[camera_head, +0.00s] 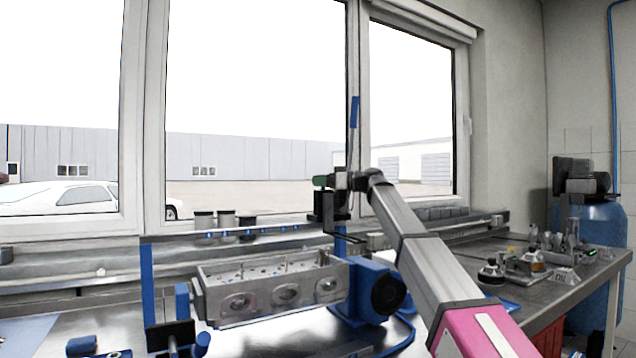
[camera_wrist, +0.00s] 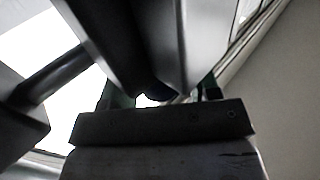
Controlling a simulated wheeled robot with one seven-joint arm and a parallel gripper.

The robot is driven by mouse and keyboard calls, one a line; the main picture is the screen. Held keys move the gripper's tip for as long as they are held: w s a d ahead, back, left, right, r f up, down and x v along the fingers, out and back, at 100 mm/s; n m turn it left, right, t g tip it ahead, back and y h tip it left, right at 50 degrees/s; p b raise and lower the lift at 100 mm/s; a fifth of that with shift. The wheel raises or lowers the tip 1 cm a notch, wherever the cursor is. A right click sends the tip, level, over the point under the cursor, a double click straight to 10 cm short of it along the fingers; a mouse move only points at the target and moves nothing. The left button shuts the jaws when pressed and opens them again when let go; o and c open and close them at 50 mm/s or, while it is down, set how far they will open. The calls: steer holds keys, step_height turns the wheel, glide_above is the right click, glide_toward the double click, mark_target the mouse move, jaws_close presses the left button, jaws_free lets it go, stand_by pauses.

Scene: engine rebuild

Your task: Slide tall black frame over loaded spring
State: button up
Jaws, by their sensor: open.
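My gripper (camera_head: 322,182) is at the end of my arm, above the back rail in the head view. A tall black frame (camera_head: 329,208) shows directly below and beside it; I cannot tell whether they touch. In the wrist view my open gripper (camera_wrist: 160,97) has its two greenish fingers spread, with large dark grey parts close in front that I cannot name. The silver cylinder head (camera_head: 270,288) sits in a blue stand, lower left of my gripper. Thin upright posts stand on its top. The loaded spring is too small to make out.
Several small cylinders (camera_head: 226,219) stand on the raised rail behind the cylinder head. A blue round-ended stand part (camera_head: 378,290) is at the head's right end. Small tools and parts (camera_head: 530,262) lie on the right bench. The window is behind my gripper.

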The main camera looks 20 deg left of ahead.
steer(key=shift+s+a, duration=0.1)
steer(key=shift+a, duration=0.5)
